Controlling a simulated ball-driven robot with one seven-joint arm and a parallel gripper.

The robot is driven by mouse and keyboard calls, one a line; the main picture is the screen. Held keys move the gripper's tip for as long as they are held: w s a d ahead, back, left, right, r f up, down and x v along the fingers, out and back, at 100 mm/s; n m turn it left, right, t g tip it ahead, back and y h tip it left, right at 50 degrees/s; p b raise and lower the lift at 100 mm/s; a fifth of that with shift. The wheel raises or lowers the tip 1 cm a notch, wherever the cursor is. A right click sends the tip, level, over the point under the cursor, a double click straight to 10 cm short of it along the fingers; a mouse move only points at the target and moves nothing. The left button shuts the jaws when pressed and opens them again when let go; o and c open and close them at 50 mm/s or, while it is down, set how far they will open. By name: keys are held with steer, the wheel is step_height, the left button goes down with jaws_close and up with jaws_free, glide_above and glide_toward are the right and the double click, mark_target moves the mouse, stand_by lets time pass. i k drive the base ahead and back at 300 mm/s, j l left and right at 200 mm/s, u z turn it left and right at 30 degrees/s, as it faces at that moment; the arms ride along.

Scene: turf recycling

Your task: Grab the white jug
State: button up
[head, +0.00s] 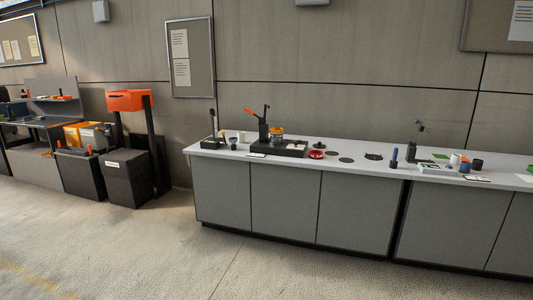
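No thing here is clearly a white jug; the items are small and far off. A small white upright object (241,136) stands near the left end of the long counter. I cannot tell whether either one is a jug. My gripper is not in view.
The grey counter (285,205) runs along the wall. It bears a black tray (279,149), a red round dish (316,154) and a blue-topped bottle (394,158). Dark bins (127,178) and a workbench (38,163) stand left. The concrete floor (130,250) in front is clear.

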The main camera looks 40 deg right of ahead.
mark_target(241, 134)
steer(key=i+l+z, duration=0.25)
steer(key=i+l, duration=0.75)
steer(key=l, duration=0.4)
steer(key=i+l+z, duration=0.25)
steer(key=i+l, duration=0.9)
steer(key=i+j+z, duration=0.1)
steer(key=z, duration=0.3)
steer(key=i+j+z, duration=0.15)
steer(key=z, duration=0.2)
steer(key=i+j+z, duration=0.2)
steer(key=j, duration=0.35)
steer(key=i+j+z, duration=0.2)
steer(key=j, duration=0.4)
steer(key=j+z, duration=0.2)
steer(key=j, duration=0.4)
